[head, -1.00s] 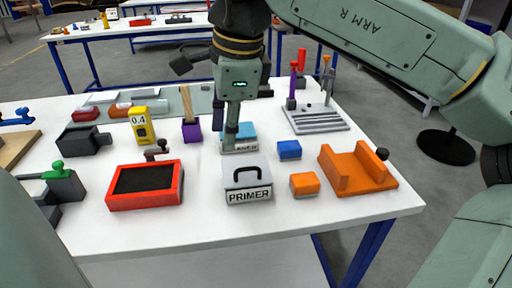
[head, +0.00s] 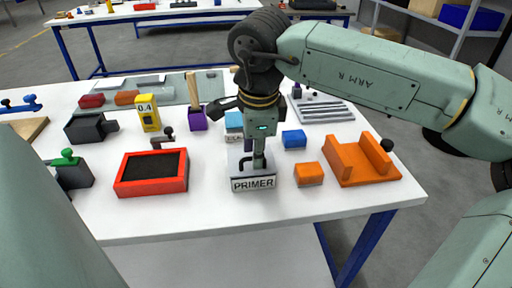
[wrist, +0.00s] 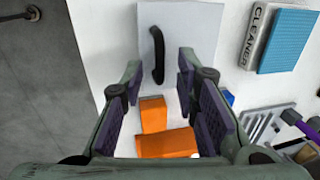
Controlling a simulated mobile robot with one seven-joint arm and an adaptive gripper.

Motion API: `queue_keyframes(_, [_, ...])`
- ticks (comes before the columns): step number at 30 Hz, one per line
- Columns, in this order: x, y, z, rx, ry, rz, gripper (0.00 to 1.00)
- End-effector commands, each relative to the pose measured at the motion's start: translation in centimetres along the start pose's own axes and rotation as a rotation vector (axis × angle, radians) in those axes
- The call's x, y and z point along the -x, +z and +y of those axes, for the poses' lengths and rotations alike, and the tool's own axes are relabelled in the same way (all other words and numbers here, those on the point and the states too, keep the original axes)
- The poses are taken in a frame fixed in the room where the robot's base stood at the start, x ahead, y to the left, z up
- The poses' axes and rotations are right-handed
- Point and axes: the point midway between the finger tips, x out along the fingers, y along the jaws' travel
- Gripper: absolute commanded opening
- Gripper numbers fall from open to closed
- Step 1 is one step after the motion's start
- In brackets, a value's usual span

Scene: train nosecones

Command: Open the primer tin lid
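The primer tin (head: 253,184) stands on the white table, a grey box with a PRIMER label on its front. Its lid (wrist: 181,20) has a black loop handle (wrist: 157,55), upright on top and partly hidden by my gripper in the head view. My gripper (head: 259,163) points down just over the lid, beside the handle. In the wrist view my gripper (wrist: 165,95) is open, its purple-padded fingers apart with the handle ahead between their tips. Nothing is held. I cannot tell whether a finger touches the lid.
An orange block (head: 309,174) and an orange cradle (head: 360,162) stand right of the tin, with a blue block (head: 294,139) behind. A red tray (head: 151,172) lies left. The cleaner tin (head: 234,121) is close behind. The table front is clear.

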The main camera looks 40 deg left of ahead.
Motion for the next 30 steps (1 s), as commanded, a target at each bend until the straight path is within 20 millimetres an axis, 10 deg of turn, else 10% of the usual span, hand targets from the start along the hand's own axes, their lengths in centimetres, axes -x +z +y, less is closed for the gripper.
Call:
queue_keyframes(19, [-0.02, 0.03, 0.01, 0.001, 0.0, -0.001, 0.0])
queue_keyframes(30, [-0.01, 0.03, 0.02, 0.001, 0.0, -0.001, 0.0])
